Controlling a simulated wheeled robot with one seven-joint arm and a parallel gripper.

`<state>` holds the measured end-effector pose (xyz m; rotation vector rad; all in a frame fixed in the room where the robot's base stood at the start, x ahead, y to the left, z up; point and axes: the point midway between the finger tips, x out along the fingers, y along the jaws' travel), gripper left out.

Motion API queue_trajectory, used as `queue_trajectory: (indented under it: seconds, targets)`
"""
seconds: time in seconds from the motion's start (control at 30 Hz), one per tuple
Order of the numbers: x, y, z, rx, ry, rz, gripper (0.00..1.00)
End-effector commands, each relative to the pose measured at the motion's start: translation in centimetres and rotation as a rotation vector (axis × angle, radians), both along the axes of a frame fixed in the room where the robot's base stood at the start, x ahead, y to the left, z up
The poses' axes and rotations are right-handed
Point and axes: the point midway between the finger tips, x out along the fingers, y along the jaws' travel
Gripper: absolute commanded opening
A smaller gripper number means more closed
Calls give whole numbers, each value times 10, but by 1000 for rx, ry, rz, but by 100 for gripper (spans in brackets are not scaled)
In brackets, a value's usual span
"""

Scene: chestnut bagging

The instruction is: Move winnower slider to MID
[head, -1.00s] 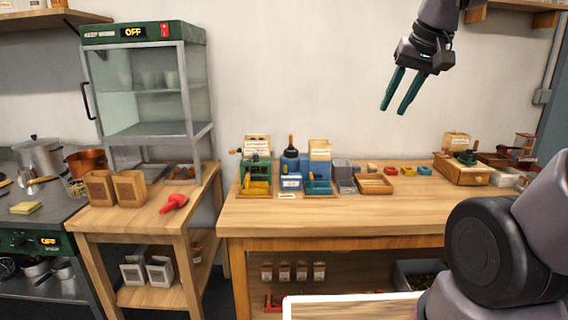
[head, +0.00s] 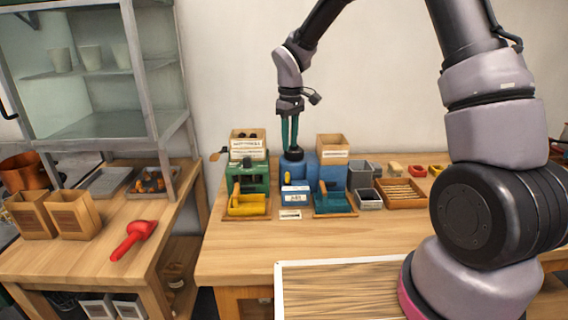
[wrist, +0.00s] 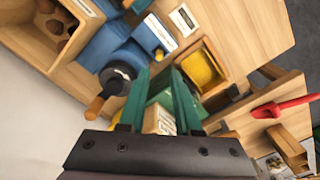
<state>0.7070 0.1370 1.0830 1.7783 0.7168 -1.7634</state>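The blue winnower (head: 330,176) stands on the wooden bench with a wooden hopper on its right and a round drum on its left. It also shows in the wrist view (wrist: 106,45), where a dark crank with a wooden handle (wrist: 97,106) sits on the drum. A small yellow knob (head: 287,178) is on its front, also seen in the wrist view (wrist: 159,53); I cannot read its setting. My gripper (head: 290,146) points down at the drum's top in the head view, its teal fingers apart with nothing between them. I cannot tell whether they touch the crank.
A green machine (head: 245,178) with a yellow tray stands close on the left. A teal tray (head: 335,203) lies in front of the winnower. Grey bins (head: 368,197) and a wooden tray (head: 401,195) stand to the right. A red scoop (head: 134,238) lies on the left table.

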Motion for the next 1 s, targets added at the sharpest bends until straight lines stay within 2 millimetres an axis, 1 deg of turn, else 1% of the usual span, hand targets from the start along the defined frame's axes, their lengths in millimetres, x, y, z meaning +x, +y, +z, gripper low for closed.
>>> queue_trajectory:
  seconds: [0.1, 0.17, 0.27, 0.5, 0.6, 0.7, 0.8, 1.0]
  targets:
    - [1, 5, -11, -1, 12, 21, 32]
    - [1, 6, -16, -1, 13, 24, 32]
    - [1, 5, -29, -2, 13, 23, 32]
    - [0, 6, -75, -1, 16, 22, 32]
    - [0, 5, -92, -2, 15, 22, 32]
    - [0, 5, -105, -2, 13, 22, 32]
    - [1, 6, -113, -1, 11, 21, 32]
    - [1, 5, -117, -1, 11, 21, 32]
